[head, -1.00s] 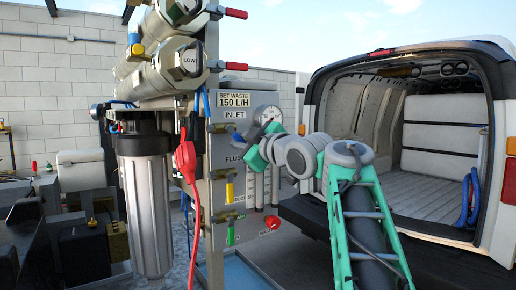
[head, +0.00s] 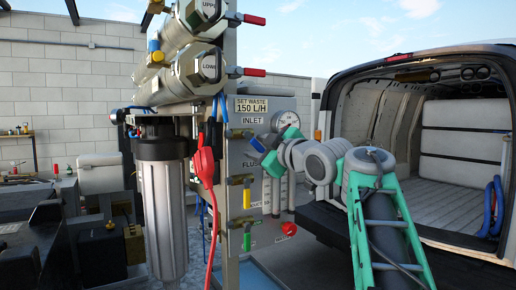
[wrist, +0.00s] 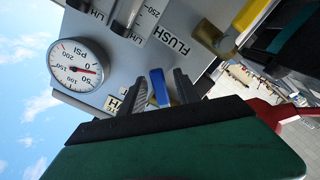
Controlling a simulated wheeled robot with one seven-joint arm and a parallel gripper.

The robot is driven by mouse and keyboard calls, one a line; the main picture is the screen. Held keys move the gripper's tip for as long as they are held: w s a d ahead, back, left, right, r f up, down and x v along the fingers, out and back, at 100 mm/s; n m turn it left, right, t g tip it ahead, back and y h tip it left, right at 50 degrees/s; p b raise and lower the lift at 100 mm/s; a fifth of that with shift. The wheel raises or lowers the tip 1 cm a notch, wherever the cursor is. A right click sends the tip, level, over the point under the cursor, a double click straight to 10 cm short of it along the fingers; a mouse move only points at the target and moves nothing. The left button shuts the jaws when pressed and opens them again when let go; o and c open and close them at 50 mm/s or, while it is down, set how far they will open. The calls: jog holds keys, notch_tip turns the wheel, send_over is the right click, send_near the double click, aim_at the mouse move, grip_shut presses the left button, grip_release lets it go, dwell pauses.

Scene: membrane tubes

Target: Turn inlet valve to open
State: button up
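The inlet valve's blue handle (head: 257,145) is on the grey panel, just below the INLET label (head: 248,121). In the wrist view the blue handle (wrist: 159,87) sits between the two dark fingers of my gripper (wrist: 164,78). The fingers are apart, one on each side of the handle, with a small gap visible on the right side. I cannot tell whether the left finger touches it. In the head view my green gripper (head: 266,151) is at the panel beside the handle. The valve body is mostly hidden.
A pressure gauge (head: 288,120) is close above my gripper. Yellow (head: 247,197) and green (head: 247,241) valve handles are below, with a red knob (head: 289,229) to their right. A red clamp with a cable (head: 204,164) hangs left of the panel. An open van (head: 331,97) stands right.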

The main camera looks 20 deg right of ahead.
jog(key=s+d+b, duration=0.1)
jog(key=s+b, duration=0.1)
jog(key=s, duration=0.5)
jog(key=shift+s+d, duration=0.2)
jog(key=shift+s, duration=0.15)
